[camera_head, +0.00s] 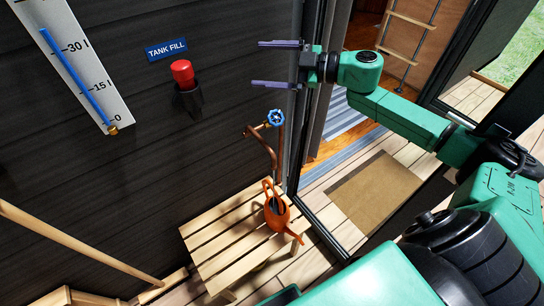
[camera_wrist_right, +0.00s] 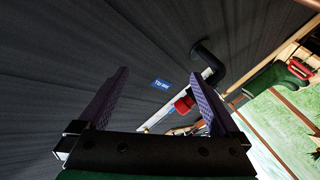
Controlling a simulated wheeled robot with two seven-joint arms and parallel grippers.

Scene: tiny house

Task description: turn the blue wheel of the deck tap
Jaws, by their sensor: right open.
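The blue wheel (camera_head: 276,117) sits on top of the copper pipe of the deck tap (camera_head: 264,146), against the dark wall beside the door frame. An orange watering can (camera_head: 278,216) stands below the tap on a slatted wooden bench. My right gripper (camera_head: 257,63) is open and empty, above the blue wheel in the head view and apart from it. Its two purple fingers point left. In the right wrist view my right gripper (camera_wrist_right: 158,72) is also open with nothing between its fingers; I cannot make out the wheel there. My left gripper is not in view.
A red knob (camera_head: 182,73) under a blue "TANK FILL" sign (camera_head: 166,50) is on the wall left of the gripper. A level gauge (camera_head: 70,60) hangs further left. The slatted bench (camera_head: 215,240) stands below the tap. The open doorway and a doormat (camera_head: 375,192) are right.

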